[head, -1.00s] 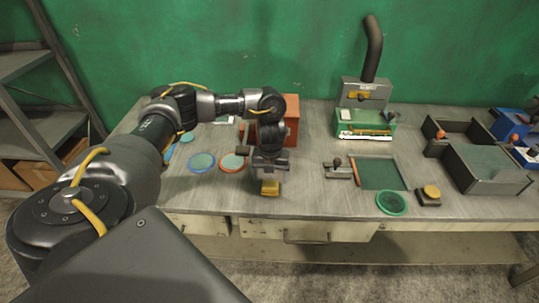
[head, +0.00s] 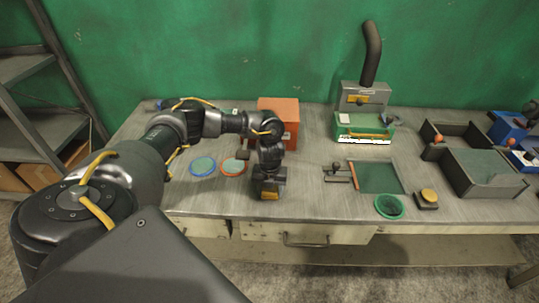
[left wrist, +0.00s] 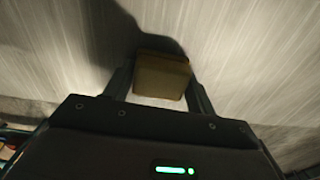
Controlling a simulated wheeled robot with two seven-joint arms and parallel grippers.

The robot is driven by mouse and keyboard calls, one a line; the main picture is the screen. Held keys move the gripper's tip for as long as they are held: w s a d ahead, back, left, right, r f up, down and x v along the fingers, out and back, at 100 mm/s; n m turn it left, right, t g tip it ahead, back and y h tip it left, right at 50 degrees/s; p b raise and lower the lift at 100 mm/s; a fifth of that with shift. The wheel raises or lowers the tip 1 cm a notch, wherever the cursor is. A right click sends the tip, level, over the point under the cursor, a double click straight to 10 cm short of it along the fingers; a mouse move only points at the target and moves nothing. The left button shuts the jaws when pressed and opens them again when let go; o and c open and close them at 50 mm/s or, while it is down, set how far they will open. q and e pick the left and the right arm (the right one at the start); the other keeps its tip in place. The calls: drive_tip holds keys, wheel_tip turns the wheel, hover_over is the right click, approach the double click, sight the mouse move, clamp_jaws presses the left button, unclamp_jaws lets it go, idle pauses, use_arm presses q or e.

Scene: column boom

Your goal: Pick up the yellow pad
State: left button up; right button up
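The yellow pad (head: 269,196) is a small block near the front edge of the workbench, mostly hidden under my left gripper in the head view. My left gripper (head: 269,187) points down over it. In the left wrist view the pad (left wrist: 161,76) shows as a dull brownish-yellow block between the two fingers of the left gripper (left wrist: 162,82). The fingers stand apart, one on each side, close to the pad's sides. Whether they touch it is hard to tell. My right gripper is in neither view.
An orange box (head: 279,121) stands behind the gripper. Blue-rimmed (head: 202,166) and red-rimmed (head: 233,167) discs lie to its left. To its right are a small lever fixture (head: 337,173), a green ring (head: 389,206) and a round yellow button on a dark base (head: 428,197).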

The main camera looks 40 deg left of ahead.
use_arm(q)
drive_tip(key=shift+c, duration=1.1)
drive_tip(key=shift+r, duration=0.15)
drive_tip(key=shift+r+b, duration=0.3)
drive_tip(key=shift+b, duration=0.15)
drive_tip(key=r, duration=0.1)
drive_tip(key=r+b, duration=0.1)
drive_tip(key=shift+w+d+r, duration=0.1)
drive_tip(key=shift+d+r, duration=0.2)
drive_tip(key=shift+r, duration=0.05)
drive_tip(key=s+d+r+b, duration=0.1)
drive_tip(key=d+r, duration=0.8)
drive_tip(key=d, duration=0.4)
drive_tip(key=shift+d+r, duration=0.25)
